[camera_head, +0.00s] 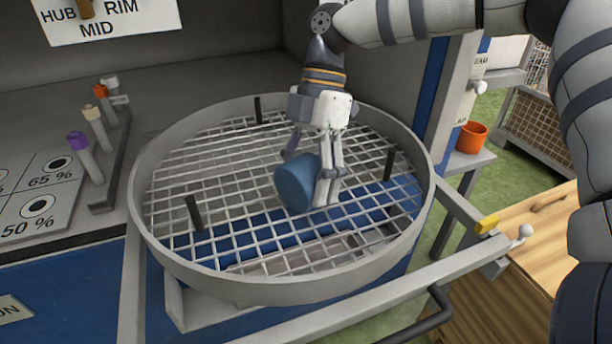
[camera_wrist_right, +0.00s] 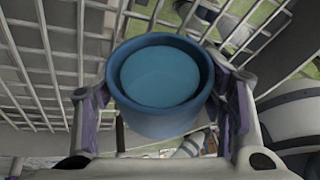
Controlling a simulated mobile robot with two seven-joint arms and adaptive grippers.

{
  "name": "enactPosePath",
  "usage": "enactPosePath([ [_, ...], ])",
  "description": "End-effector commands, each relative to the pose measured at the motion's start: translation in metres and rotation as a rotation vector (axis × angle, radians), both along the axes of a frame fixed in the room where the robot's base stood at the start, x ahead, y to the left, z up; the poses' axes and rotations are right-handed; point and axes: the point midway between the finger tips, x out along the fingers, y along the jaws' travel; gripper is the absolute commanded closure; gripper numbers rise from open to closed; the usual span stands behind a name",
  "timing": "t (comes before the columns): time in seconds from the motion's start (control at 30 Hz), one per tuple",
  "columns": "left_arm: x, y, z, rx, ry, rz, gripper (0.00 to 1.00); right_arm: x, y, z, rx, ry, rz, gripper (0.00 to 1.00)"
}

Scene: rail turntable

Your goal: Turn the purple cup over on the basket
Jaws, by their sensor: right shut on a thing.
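A blue cup (camera_head: 296,184) is held tilted at the wire basket (camera_head: 284,291); I see no purple cup. My right gripper (camera_head: 324,196) reaches down from above and is shut on this blue cup. In the wrist view the cup (camera_wrist_right: 160,118) sits between the two fingers, its round end with a raised rim facing the camera. I cannot tell whether the cup touches the mesh. My left gripper is not in view.
Short dark posts (camera_head: 194,214) stand up from the mesh. Levers with coloured knobs, one purple (camera_head: 77,141), stand at the left. Much of the mesh is clear.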

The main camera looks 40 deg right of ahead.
Motion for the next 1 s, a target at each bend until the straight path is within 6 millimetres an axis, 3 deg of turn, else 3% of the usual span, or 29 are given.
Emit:
enactPosePath([
  [0.53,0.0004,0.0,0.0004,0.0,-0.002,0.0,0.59,0.0,0.0001,-0.0078,0.0,0.0,0.0,0.72],
  [0.57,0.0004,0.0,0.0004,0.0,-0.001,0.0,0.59,0.0001,0.0001,-0.0078,0.0,0.0,0.0,0.31],
  [0.63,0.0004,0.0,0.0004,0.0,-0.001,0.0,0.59,0.0001,0.0001,-0.0077,0.0,0.0,0.0,0.15],
  [1.0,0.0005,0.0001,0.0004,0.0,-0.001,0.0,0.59,0.001,-0.0009,-0.0055,0.0,-0.001,0.0,0.12],
])
